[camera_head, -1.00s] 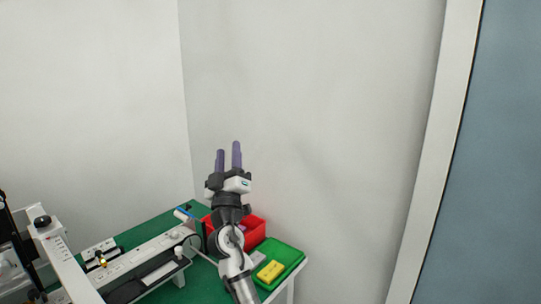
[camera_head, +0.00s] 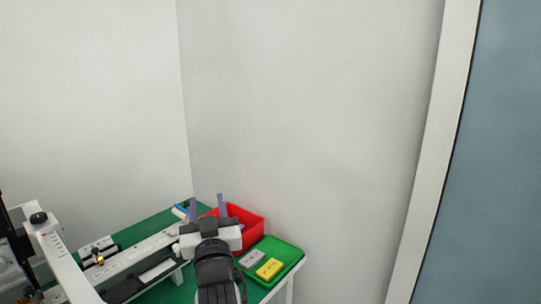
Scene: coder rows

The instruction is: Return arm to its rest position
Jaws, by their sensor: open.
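My gripper (camera_head: 206,207) is at the lower middle of the head view, with its two purple fingers apart and nothing between them. It stands over the green table (camera_head: 152,222), in front of the red bin (camera_head: 248,226) as seen from the camera. The wrist and gripper body hide part of the bin and of the table behind them. Whether the fingers touch the bin cannot be told.
A green tray (camera_head: 291,252) to the right holds a yellow block (camera_head: 269,268) and a grey block (camera_head: 252,258). White machinery (camera_head: 130,258) stands on the left of the table. Walls close off the back, and the space above the table is clear.

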